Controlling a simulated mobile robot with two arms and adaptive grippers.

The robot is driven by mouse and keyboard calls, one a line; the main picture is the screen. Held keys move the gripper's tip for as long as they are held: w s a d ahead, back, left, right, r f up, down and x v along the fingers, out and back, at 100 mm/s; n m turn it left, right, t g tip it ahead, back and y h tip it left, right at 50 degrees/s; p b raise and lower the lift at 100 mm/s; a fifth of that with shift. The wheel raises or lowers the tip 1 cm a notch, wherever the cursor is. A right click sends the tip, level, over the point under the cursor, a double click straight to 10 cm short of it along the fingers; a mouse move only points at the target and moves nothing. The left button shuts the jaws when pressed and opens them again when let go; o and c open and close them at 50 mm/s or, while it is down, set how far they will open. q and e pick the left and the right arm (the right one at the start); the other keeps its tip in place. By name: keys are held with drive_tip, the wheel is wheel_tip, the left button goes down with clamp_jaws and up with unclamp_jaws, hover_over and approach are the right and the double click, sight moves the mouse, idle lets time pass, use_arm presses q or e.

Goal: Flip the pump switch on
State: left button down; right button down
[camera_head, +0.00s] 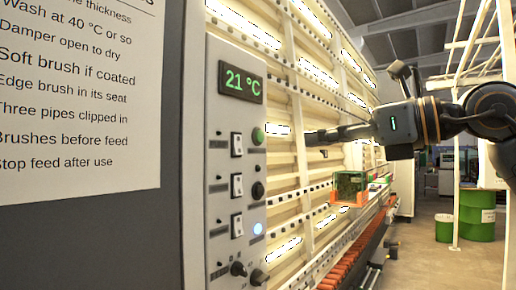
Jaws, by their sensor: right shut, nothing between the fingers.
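A light grey control panel (222,120) stands left of centre. It carries three white rocker switches in a column: a top one (237,144), a middle one (237,185) and a bottom one (237,225). Their labels are too small to read, so I cannot tell which is the pump switch or its position. My right gripper (312,138) comes in from the right, shut and empty. Its fingertips point left at the panel, to the right of the top switch in the picture and apparently clear of it. My left gripper is out of view.
Right of the switches are a green button (258,136), a black knob (258,190) and a lit lamp (257,229). Two black knobs sit below. A display (242,83) reads 21 °C. The washer frame (310,110) and an orange roller conveyor (355,250) run behind. Green drums (477,215) stand right.

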sight(240, 151)
drive_tip(key=p+x, duration=0.5)
drive_tip(key=x, duration=0.7)
drive_tip(key=shift+w+a+p, duration=0.25)
drive_tip(key=shift+w+p, duration=0.1)
drive_tip(key=shift+w+a+f, duration=0.15)
drive_tip(key=shift+w+a, duration=0.25)
drive_tip(key=shift+a, duration=0.2)
drive_tip(key=shift+f, duration=0.2)
drive_tip(key=y+b, duration=0.1)
drive_tip(key=b, duration=0.3)
drive_tip(key=shift+w+a+t, duration=0.1)
drive_tip(key=shift+t, duration=0.3)
